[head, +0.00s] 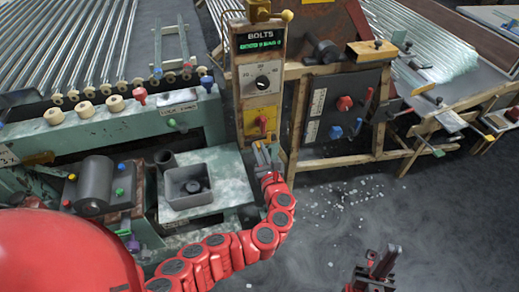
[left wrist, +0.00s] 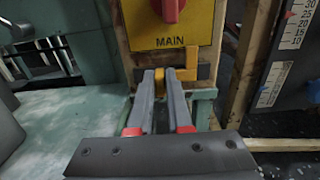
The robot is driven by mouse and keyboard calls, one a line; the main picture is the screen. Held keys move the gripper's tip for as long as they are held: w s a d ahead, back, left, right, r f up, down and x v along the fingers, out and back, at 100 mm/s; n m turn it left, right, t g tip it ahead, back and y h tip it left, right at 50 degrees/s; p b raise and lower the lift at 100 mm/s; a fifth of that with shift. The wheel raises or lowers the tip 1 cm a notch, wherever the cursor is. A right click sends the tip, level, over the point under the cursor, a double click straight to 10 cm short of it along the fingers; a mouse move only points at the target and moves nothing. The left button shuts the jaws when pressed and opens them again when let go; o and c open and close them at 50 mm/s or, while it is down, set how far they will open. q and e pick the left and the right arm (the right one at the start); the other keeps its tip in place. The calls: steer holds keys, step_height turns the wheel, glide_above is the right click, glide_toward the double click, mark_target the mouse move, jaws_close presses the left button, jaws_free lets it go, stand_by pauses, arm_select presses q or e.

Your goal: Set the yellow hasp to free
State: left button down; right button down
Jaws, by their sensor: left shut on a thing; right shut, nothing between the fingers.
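The yellow hasp (left wrist: 189,67) sits on the post just below the yellow MAIN plate in the left wrist view. In the head view my left gripper covers most of that spot. My left gripper (left wrist: 162,78) is shut on the hasp, with its fingertips at the post; it also shows in the head view (head: 264,150) below the yellow plate. The fingers hide part of the hasp. My right gripper (head: 380,262) is shut and empty, low over the floor at the lower right.
A green bench with a grey box (head: 187,186) stands to the left. A panel with red and blue knobs (head: 342,112) stands to the right. Glass bits litter the floor.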

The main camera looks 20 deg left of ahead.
arm_select(q)
steer(key=shift+s+a+r+p, duration=0.1)
steer(key=shift+s+a+p, duration=0.6)
steer(key=shift+a, duration=0.45)
steer(key=shift+f, duration=0.2)
steer(key=c, duration=1.2)
jaws_free()
steer(key=o, duration=0.4)
steer(key=shift+s+r, duration=0.1)
steer(key=shift+s, duration=0.05)
steer(key=shift+c, duration=0.2)
